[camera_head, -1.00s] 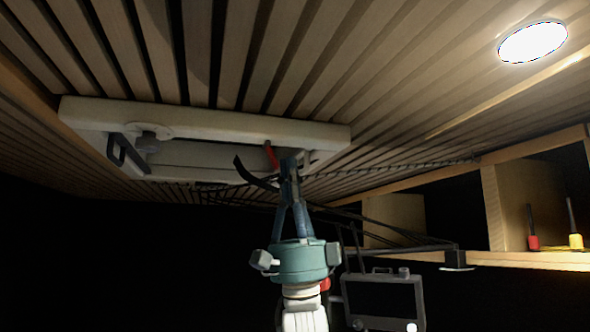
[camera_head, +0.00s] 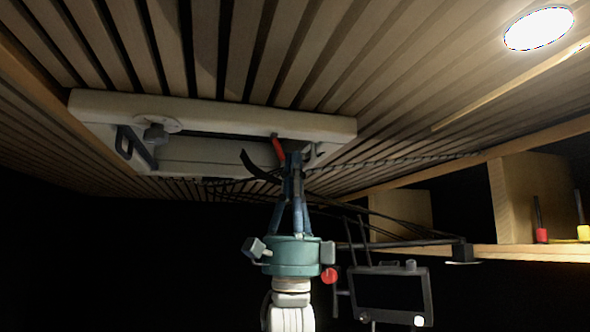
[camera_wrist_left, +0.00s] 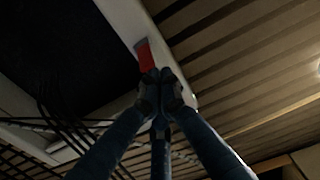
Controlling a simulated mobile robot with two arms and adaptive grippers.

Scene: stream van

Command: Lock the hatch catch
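The roof hatch (camera_head: 215,113) is a pale frame set in the slatted ceiling. Its red catch (camera_head: 278,147) hangs at the right part of the frame's near edge, tilted; it also shows in the left wrist view (camera_wrist_left: 145,54). My left gripper (camera_head: 292,158) reaches up from below, just right of the catch in the head view. In the left wrist view its blue fingers (camera_wrist_left: 159,84) come together at the catch's lower end. They look shut; I cannot tell whether they pinch the catch. My right gripper is not in view.
A dark curved piece (camera_head: 258,167) lies just left of my left fingers. A dark handle (camera_head: 135,148) is at the hatch's left end. Thin cables pass behind my gripper. A dark-framed device (camera_head: 391,293) hangs at lower right. A wooden shelf (camera_head: 520,251) stands at right.

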